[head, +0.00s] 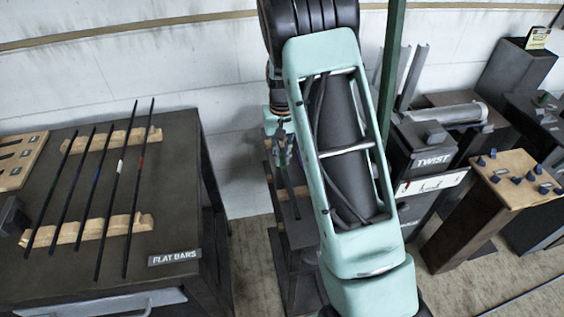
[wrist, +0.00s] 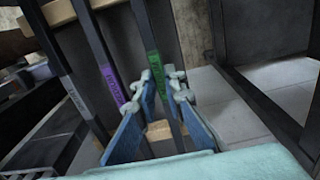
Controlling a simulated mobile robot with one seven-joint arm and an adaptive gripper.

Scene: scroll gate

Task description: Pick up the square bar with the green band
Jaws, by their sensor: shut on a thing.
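The square bar with the green band (wrist: 155,66) stands between the blue-padded fingers of my gripper (wrist: 164,84) in the wrist view. My gripper is shut on this bar. A bar with a purple band (wrist: 112,84) and a bar with a white band (wrist: 70,92) are beside it on the left. In the head view my gripper (head: 282,150) is over a narrow dark stand behind my arm. A dark bar (head: 292,190) shows below the fingers there, and its band cannot be made out. My arm hides much of the stand.
A dark table marked FLAT BARS (head: 180,215) is at the left, with several thin bars on wooden rests. A TWIST machine (head: 425,165) and a wooden-topped stand (head: 520,170) are at the right. The white wall is close behind my arm. Bare floor shows between table and stand.

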